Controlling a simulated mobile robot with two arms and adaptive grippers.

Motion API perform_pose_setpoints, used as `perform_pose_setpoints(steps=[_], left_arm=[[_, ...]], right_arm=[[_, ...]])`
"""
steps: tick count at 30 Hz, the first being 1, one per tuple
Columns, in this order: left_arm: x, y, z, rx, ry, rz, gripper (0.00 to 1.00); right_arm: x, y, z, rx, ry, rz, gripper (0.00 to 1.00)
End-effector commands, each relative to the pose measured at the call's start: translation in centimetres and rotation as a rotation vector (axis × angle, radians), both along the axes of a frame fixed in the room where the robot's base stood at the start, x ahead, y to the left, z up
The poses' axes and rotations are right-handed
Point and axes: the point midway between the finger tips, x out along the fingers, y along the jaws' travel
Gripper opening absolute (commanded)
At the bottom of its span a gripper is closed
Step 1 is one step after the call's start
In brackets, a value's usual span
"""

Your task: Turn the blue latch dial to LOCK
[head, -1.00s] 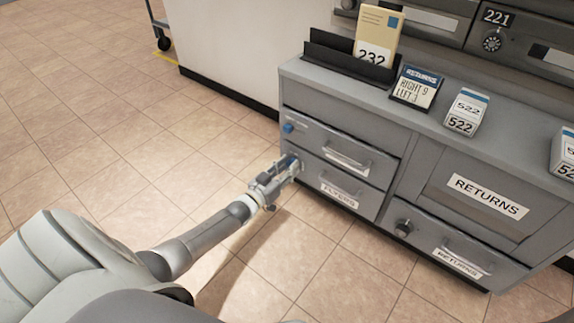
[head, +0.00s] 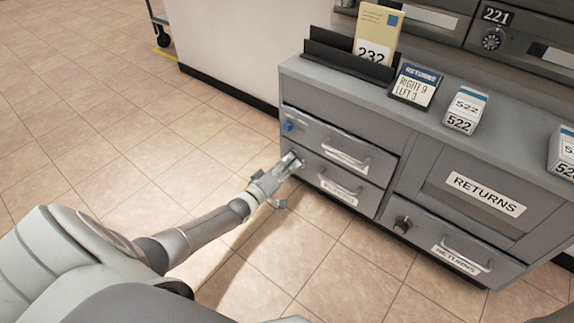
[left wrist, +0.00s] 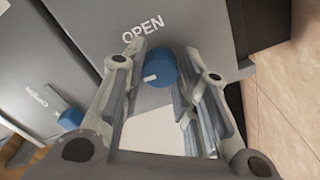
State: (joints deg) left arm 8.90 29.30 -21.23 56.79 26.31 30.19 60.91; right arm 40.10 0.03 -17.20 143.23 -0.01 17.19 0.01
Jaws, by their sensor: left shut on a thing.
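A blue dial (left wrist: 160,68) with a white pointer sits on a grey drawer front in the left wrist view. The word OPEN is printed beside it, and the pointer is turned toward the left of that picture. No LOCK mark can be read. In the head view the gripper hides this dial. My right gripper is not in view.
A second blue dial (head: 288,127) is on the drawer above; it also shows in the left wrist view (left wrist: 70,118). Drawer handles (head: 345,158) stick out to the right. A RETURNS drawer (head: 455,250) with a dark knob (head: 403,223) is further right. The tiled floor on the left is clear.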

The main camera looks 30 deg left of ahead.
Motion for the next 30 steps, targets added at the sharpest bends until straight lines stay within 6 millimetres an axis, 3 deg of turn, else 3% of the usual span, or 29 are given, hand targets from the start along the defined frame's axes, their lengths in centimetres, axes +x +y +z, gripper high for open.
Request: perform_pose_setpoints(steps=[21, 22, 27, 30], left_arm=[[-0.03, -0.06, -0.10, -0.076, 0.008, -0.001, 0.05], [-0.03, -0.06, -0.10, -0.076, 0.008, -0.001, 0.31], [-0.03, -0.05, -0.08, -0.076, 0.007, 0.000, 0.51], [-0.02, -0.04, -0.06, -0.076, 0.007, 0.000, 0.51]], right_arm=[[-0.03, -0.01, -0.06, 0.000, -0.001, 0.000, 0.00], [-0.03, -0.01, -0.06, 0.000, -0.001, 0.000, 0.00], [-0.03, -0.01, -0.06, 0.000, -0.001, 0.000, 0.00], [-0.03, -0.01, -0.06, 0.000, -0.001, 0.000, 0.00]])
